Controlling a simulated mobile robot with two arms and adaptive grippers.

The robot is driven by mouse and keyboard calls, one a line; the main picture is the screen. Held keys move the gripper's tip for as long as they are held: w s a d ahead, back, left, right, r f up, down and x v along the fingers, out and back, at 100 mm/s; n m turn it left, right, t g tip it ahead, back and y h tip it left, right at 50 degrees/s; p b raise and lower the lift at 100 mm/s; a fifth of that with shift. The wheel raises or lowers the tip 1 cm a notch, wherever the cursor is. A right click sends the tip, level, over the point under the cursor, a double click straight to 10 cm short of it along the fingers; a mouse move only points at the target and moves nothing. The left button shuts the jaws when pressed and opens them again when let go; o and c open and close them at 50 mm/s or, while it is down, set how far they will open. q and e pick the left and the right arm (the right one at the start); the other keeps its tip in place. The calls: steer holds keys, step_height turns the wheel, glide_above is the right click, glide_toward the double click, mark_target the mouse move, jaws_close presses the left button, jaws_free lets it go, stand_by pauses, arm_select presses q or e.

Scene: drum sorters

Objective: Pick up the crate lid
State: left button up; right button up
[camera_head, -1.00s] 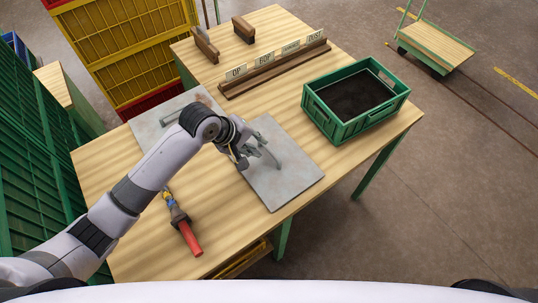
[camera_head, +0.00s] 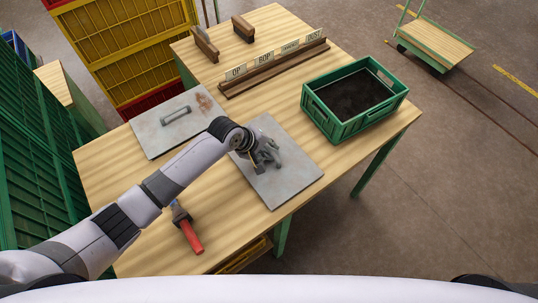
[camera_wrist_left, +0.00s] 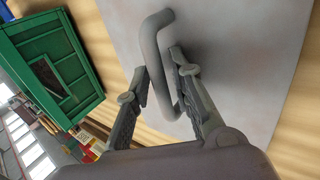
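A grey flat crate lid (camera_head: 284,189) lies on the wooden table, with a raised bar handle. My left gripper (camera_head: 265,158) is down at this lid's handle. In the left wrist view, the handle (camera_wrist_left: 157,50) passes between the two fingers (camera_wrist_left: 162,70), which are drawn in close on either side of it. The lid (camera_wrist_left: 245,45) lies flat; I see no gap under it. A second grey lid (camera_head: 155,135) with rusty stains and its own handle (camera_head: 176,115) lies to the left on the table. My right gripper is not in view.
A green crate (camera_head: 345,128) with dark contents stands at the table's right. A red-handled tool (camera_head: 191,236) lies near the front edge, partly behind my left arm. A wooden rack with labels (camera_head: 270,70) and wooden blocks (camera_head: 243,30) are at the back.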

arm_select(q)
steer(key=shift+c, duration=0.3)
jaws_close()
steer(key=shift+r, duration=0.1)
